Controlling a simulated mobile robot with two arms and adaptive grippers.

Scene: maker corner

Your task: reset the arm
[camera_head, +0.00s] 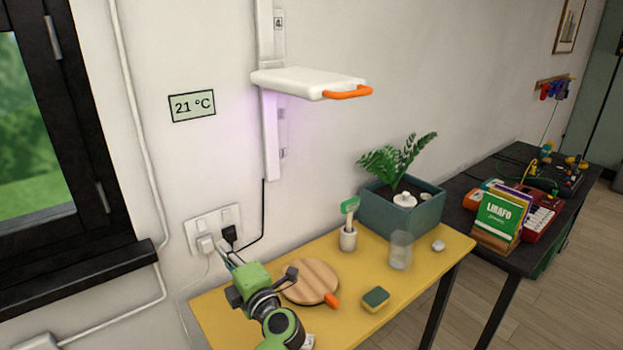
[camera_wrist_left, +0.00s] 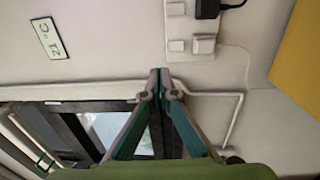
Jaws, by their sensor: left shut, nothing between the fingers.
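My left arm comes in from the bottom of the head view, green and black, in front of the yellow table's left part. Its gripper (camera_head: 229,256) points up and away toward the wall, near the sockets. In the left wrist view the two fingers (camera_wrist_left: 160,78) meet at their tips with nothing between them. The gripper is shut and empty. My right gripper is in neither view.
The yellow table (camera_head: 340,325) holds a round wooden board (camera_head: 309,281), a sponge (camera_head: 375,299), a glass (camera_head: 400,250), a brush in a holder (camera_head: 348,236) and a planter (camera_head: 395,215). The wall socket (camera_head: 212,228) has plugs and cables. A white lamp shelf (camera_head: 308,82) juts out above.

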